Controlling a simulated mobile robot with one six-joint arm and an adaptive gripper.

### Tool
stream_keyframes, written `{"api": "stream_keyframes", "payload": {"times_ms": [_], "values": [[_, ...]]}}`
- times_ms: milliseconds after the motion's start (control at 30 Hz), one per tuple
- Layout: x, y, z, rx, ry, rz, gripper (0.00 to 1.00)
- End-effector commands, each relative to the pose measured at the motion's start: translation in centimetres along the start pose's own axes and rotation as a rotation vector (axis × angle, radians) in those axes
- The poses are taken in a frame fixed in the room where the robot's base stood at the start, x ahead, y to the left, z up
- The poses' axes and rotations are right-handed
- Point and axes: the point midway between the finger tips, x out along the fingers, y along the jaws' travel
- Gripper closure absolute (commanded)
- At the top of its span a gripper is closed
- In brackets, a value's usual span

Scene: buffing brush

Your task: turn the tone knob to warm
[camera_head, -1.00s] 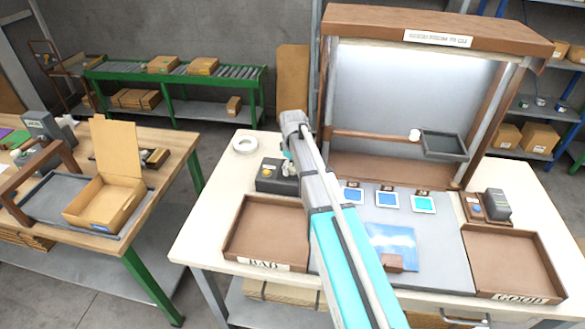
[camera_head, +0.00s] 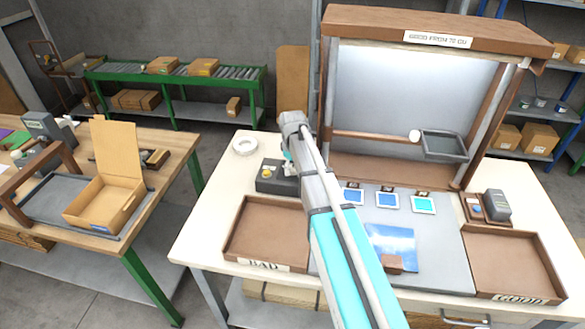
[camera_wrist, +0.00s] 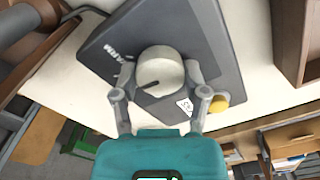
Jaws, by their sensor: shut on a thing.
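The tone knob (camera_wrist: 160,66) is a pale round knob with a dark pointer line. It sits on a dark control box (camera_wrist: 200,30). In the wrist view the pointer points to the lower left, and a white label that seems to read WARM (camera_wrist: 118,53) is at the knob's upper left. My gripper (camera_wrist: 161,78) is shut on the knob, with a finger on either side. A yellow button (camera_wrist: 218,103) is beside the right finger. In the head view the box (camera_head: 268,184) is at the table's left, and my arm hides the knob.
A white ring (camera_head: 245,146) lies behind the box. The BAD tray (camera_head: 240,235) is in front of it. A lit booth (camera_head: 410,90) stands at the back. The GOOD tray (camera_head: 540,270) is at right.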

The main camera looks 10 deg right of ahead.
Motion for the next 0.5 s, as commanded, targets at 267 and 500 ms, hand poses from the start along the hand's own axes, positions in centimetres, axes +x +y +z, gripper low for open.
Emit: {"api": "stream_keyframes", "payload": {"times_ms": [267,500], "values": [[0.02,-0.01,0.03,0.189,-0.001,0.0,0.89],[0.02,-0.01,0.03,0.405,-0.001,0.0,0.89]]}}
